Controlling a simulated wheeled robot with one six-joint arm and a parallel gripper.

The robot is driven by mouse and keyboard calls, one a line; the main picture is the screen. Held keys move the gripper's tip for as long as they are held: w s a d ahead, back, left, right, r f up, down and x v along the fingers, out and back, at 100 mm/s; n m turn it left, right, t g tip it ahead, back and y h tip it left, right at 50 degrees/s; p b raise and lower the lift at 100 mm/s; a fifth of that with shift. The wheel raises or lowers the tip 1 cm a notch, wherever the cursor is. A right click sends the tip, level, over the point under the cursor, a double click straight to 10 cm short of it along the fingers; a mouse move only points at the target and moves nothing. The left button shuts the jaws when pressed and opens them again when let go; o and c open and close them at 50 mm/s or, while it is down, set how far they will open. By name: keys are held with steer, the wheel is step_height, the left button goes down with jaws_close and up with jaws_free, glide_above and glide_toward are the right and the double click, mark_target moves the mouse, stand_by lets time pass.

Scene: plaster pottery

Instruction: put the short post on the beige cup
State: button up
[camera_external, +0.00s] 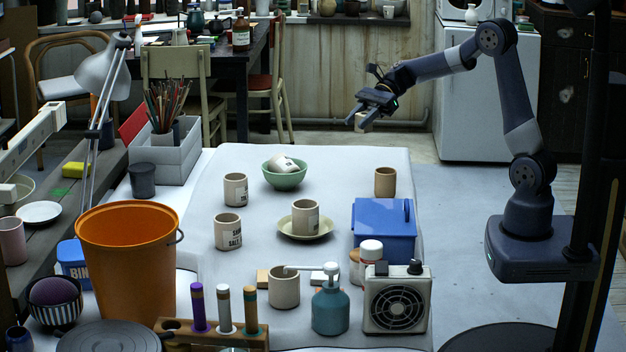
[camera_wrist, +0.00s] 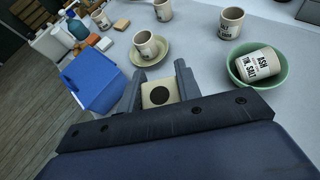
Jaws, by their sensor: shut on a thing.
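My gripper (camera_external: 363,115) is high above the far right part of the white table. In the wrist view its two dark fingers (camera_wrist: 159,88) are shut on a pale beige block with a black round spot, apparently the short post (camera_wrist: 158,94). The post shows small under the gripper in the external view (camera_external: 361,124). A plain tan-beige cup (camera_external: 385,182) stands upright behind the blue box, below and slightly right of my gripper, well apart from the post. I cannot make out this cup in the wrist view.
A blue box (camera_external: 383,232) stands in front of the beige cup. A green bowl (camera_external: 285,178) holds a tipped lettered cup. A plate (camera_external: 305,232) bears another lettered cup. More cups stand left. An orange bucket (camera_external: 130,260) and bottles are nearer the camera.

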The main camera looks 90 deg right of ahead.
glide_above(382, 172)
steer(key=shift+m+t+h, duration=0.3)
steer(key=shift+m, duration=0.1)
step_height(382, 172, down, 10)
steer(key=shift+w+a+f+b, duration=0.1)
steer(key=shift+a+f+b, duration=0.1)
steer(key=shift+b, duration=0.7)
steer(key=shift+f, duration=0.1)
steer(key=o, duration=1)
steer(key=shift+d+r, duration=0.15)
steer(key=shift+r, duration=0.05)
steer(key=p+v, duration=0.1)
steer(key=v, duration=1.1)
steer(key=shift+f, duration=0.15)
